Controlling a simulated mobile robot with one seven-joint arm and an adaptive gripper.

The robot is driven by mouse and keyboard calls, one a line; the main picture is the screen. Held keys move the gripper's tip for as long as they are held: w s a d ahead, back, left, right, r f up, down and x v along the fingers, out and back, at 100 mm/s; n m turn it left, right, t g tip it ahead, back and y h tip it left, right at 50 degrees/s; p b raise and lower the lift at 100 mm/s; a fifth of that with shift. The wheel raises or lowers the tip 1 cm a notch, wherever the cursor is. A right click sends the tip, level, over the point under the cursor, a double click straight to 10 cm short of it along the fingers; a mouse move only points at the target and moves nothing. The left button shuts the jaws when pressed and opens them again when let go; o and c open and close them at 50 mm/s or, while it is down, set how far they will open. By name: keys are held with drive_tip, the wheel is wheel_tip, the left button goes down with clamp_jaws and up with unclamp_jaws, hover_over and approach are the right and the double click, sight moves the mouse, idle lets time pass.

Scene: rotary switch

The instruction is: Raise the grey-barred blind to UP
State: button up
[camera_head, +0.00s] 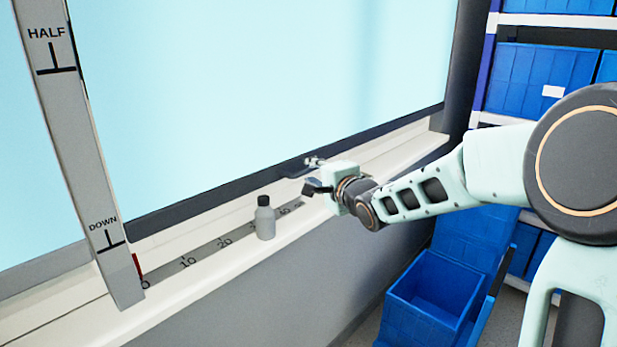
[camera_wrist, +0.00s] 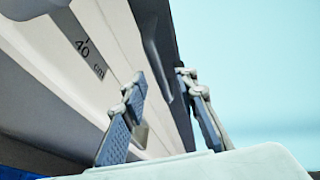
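A dark grey bar (camera_head: 215,194) runs along the bottom of a pale blue panel (camera_head: 260,80), just above the sill; I cannot tell whether the panel is the blind or glass. A dark tab (camera_head: 291,172) sticks out from the bar beside my gripper (camera_head: 314,174). In the wrist view, my gripper (camera_wrist: 162,88) has its two fingers apart, with a dark protruding piece (camera_wrist: 158,50) beyond and between the tips. I see no clear contact. A grey post (camera_head: 75,150) at left carries the marks HALF and DOWN, with a red piece (camera_head: 137,265) just below DOWN.
A grey bottle with a black cap (camera_head: 265,218) stands on the white sill (camera_head: 215,275), left of my gripper. A centimetre scale (camera_head: 205,253) runs along the sill. Blue bins fill a rack (camera_head: 545,75) at right; an open blue bin (camera_head: 435,290) sits below the sill.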

drive_tip(key=shift+x, duration=1.15)
drive_tip(key=shift+c, duration=0.4)
clamp_jaws()
